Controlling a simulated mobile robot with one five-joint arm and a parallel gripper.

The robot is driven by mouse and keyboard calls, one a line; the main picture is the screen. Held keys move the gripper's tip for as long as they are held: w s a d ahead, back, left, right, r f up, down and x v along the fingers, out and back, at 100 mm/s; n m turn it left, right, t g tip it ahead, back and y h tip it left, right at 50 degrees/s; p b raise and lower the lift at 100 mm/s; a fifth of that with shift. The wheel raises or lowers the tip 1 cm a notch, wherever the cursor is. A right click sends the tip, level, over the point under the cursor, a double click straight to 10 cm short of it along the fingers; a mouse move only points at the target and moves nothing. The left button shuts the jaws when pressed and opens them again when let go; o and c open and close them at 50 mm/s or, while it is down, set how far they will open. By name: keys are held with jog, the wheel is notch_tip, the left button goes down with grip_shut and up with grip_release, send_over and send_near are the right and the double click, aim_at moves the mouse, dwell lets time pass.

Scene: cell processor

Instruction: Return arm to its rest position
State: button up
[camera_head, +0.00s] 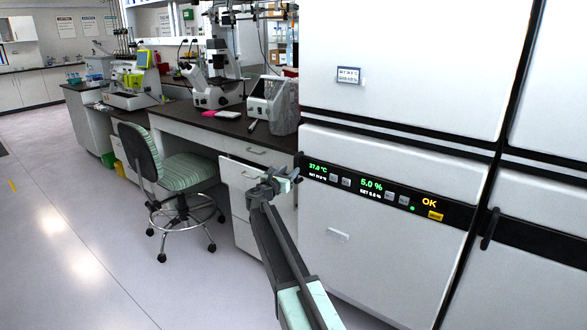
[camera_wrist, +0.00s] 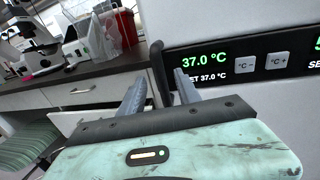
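My arm reaches up from the bottom of the head view, extended toward the left edge of a white incubator (camera_head: 375,235). My gripper (camera_head: 287,177) is beside the left end of its black control panel. In the wrist view my gripper (camera_wrist: 160,84) is open, with its two grey fingers apart. A dark upright handle (camera_wrist: 159,68) shows between the fingers, just beyond them. I cannot tell whether a finger touches it. The fingers look empty. The panel (camera_wrist: 240,62) reads 37.0 °C.
A bench (camera_head: 215,124) with microscopes and a clear bag-lined bin (camera_head: 278,103) stands left of the incubator. A drawer (camera_head: 238,173) beside my gripper looks pulled out. A green striped chair (camera_head: 180,172) stands before the bench. The floor (camera_head: 70,235) at left is clear.

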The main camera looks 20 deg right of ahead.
jog(key=shift+s+a, duration=0.2)
